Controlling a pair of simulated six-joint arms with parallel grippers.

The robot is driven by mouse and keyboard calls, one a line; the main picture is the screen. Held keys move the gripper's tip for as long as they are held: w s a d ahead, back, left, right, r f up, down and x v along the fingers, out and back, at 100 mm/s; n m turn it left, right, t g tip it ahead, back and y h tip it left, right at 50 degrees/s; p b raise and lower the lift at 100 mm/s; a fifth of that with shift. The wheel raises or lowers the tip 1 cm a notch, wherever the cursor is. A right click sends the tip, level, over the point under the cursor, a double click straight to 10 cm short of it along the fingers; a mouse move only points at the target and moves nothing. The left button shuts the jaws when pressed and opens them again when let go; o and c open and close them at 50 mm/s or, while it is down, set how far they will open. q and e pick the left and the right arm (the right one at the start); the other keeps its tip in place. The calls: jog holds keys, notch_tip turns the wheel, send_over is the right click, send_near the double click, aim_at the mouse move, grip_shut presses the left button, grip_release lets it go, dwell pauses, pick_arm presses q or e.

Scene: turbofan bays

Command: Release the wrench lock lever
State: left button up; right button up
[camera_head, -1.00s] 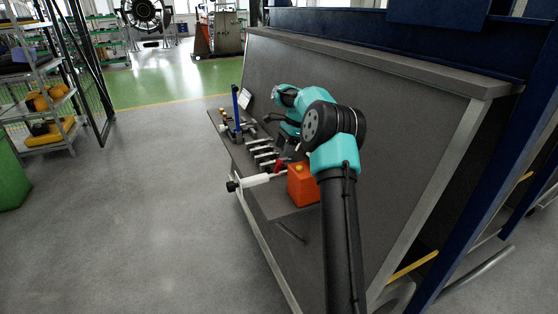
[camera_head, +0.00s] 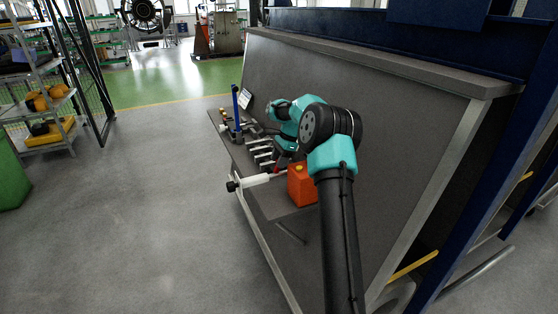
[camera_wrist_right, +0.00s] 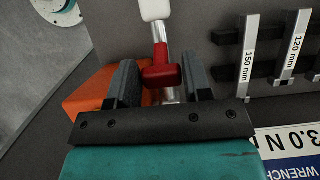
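The torque wrench (camera_head: 255,180) lies across the near edge of the bench, with a white handle, a black knob at its left end and a red lever part near the orange block. In the right wrist view the red lock lever (camera_wrist_right: 162,76) sits between the two dark fingers of my right gripper (camera_wrist_right: 161,80), below the wrench's white handle part (camera_wrist_right: 155,10). The fingers stand apart on either side of it; whether they touch it is unclear. In the head view my right gripper (camera_head: 282,160) is over the lever and partly hides it. My left gripper is not in view.
An orange block (camera_head: 302,186) with a yellow top button stands beside the lever. Labelled metal bars (camera_wrist_right: 249,55) sit in a dark rack to the right in the wrist view, near a printed wrench card (camera_wrist_right: 290,150). A blue post (camera_head: 235,105) stands farther back.

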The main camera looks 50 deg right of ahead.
jog(key=c, duration=0.4)
jog(key=shift+c, duration=0.2)
jog(key=shift+a, duration=0.1)
jog(key=shift+w+a+r+g+h, duration=0.1)
jog(key=shift+w+a+g+h, duration=0.25)
jog(key=shift+h, duration=0.55)
jog(key=a+h, duration=0.1)
jog(key=a+g+h, duration=0.1)
jog(key=h, duration=0.1)
jog(key=shift+w+g, duration=0.25)
jog(key=shift+w+a+f+g+h, duration=0.2)
jog(key=shift+a+g+h, duration=0.1)
jog(key=shift+h, duration=0.45)
jog(key=shift+w+a+f+g+h, duration=0.1)
jog(key=shift+a+f+g+h, duration=0.15)
jog(key=shift+h, duration=0.45)
jog(key=shift+w+a+f+g+h, duration=0.15)
jog(key=shift+a+g+h, duration=0.2)
jog(key=shift+h, duration=0.4)
jog(key=o, duration=0.9)
